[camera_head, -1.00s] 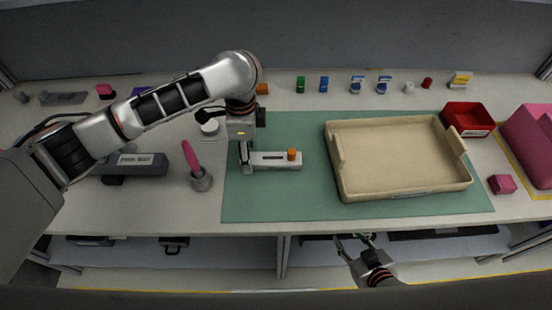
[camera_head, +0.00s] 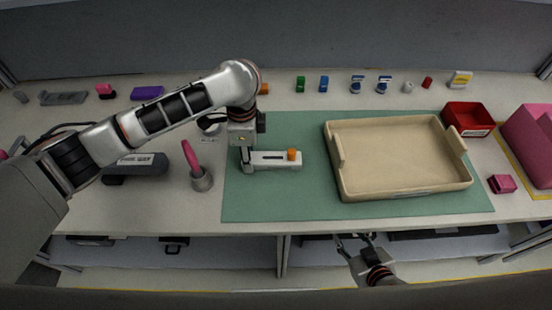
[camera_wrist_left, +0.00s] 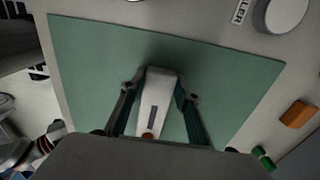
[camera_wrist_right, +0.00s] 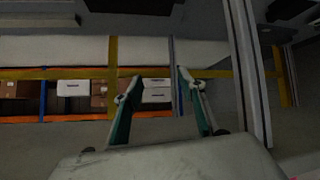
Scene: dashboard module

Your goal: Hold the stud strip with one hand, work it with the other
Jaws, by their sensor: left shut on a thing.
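The stud strip (camera_head: 270,161) is a white bar with a dark slot and an orange knob (camera_head: 293,154) at its right end. It lies on the left part of the green mat (camera_head: 300,205). My left gripper (camera_head: 247,164) points down and is shut on the strip's left end. In the left wrist view the white strip (camera_wrist_left: 157,100) sits between the two fingers, with the orange knob partly hidden at the bottom. My right gripper (camera_head: 352,238) is open and empty in front of the table's front edge. Its spread fingers (camera_wrist_right: 157,80) also show in the right wrist view.
A beige tray (camera_head: 400,192) stands on the mat right of the strip. A red bin (camera_head: 468,117) and pink box (camera_head: 528,140) are further right. A grey cup with a pink-handled tool (camera_head: 201,180) stands left of the mat. Small parts line the back. The mat's front strip is clear.

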